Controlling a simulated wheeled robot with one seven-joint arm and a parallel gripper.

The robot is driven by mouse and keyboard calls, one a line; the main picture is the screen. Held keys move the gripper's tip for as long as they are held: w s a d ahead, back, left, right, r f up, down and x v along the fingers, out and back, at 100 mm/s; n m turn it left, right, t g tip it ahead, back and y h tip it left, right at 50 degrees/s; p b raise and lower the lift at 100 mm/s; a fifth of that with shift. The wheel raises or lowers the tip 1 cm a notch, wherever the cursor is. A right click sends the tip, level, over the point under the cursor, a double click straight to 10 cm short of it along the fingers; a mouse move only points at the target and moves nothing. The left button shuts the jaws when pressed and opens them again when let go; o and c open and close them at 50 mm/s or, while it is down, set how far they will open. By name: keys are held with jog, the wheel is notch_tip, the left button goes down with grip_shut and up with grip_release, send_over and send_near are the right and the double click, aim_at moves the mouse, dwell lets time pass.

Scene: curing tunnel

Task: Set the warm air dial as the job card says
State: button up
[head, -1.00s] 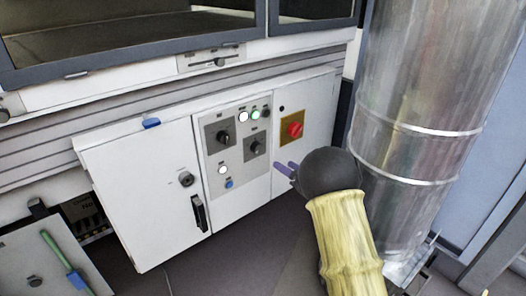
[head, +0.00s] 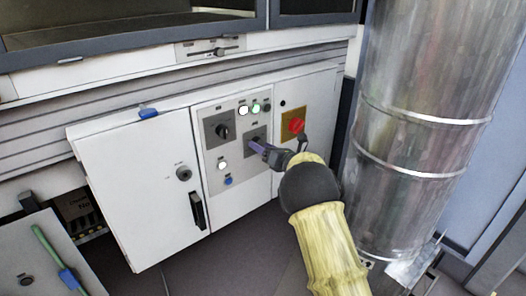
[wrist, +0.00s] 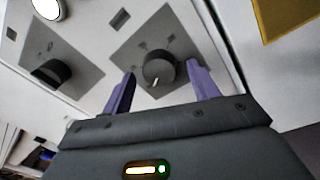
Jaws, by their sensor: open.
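Two black dials sit on grey square plates on the white control panel. The upper left dial (head: 222,131) shows in the head view and also at the left of the wrist view (wrist: 51,72). The lower right dial (wrist: 159,72) lies between my gripper's open fingers in the wrist view, with a pale pointer mark toward its lower edge. My gripper (head: 262,149) has purple fingers and covers most of that dial in the head view. Whether the fingers touch it I cannot tell. The labels are too small to read, and I see no readable job card.
A red rotary switch (head: 296,125) on a yellow plate is close right of my gripper. Lit white and green buttons (head: 255,107) are above, a blue button (head: 228,180) below. A large metal duct (head: 415,130) stands at the right. A cabinet door (head: 145,190) is at the left.

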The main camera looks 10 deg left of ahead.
jog(key=shift+w+a, duration=0.1)
jog(key=shift+a, duration=0.05)
jog(key=c, duration=1)
